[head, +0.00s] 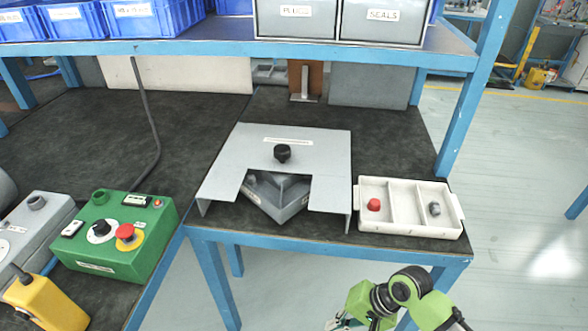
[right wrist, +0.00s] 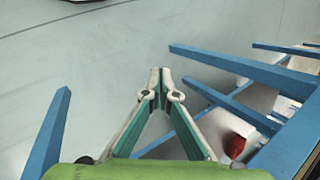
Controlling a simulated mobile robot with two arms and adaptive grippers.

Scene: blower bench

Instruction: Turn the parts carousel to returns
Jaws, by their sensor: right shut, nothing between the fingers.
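The parts carousel (head: 275,198) is a grey compartmented piece under a grey metal cover (head: 230,165), on the dark bench top. Only one corner shows through the cover's front cut-out; the rest is hidden. A black knob (head: 282,153) stands on the cover's top, with a white label behind it, too small to read. My right gripper (right wrist: 160,78) is shut and empty in the right wrist view, over the floor. In the head view my right arm is at the bottom, in front of the bench and below the knob, touching nothing there. My left gripper is out of view.
A white tray (head: 391,223) with a red part (head: 374,205) and a grey part (head: 434,208) sits right of the cover. A green control box (head: 120,255) with a red button stands left. A blue shelf (head: 230,47) with bins overhangs the back. Blue bench legs stand near my right gripper.

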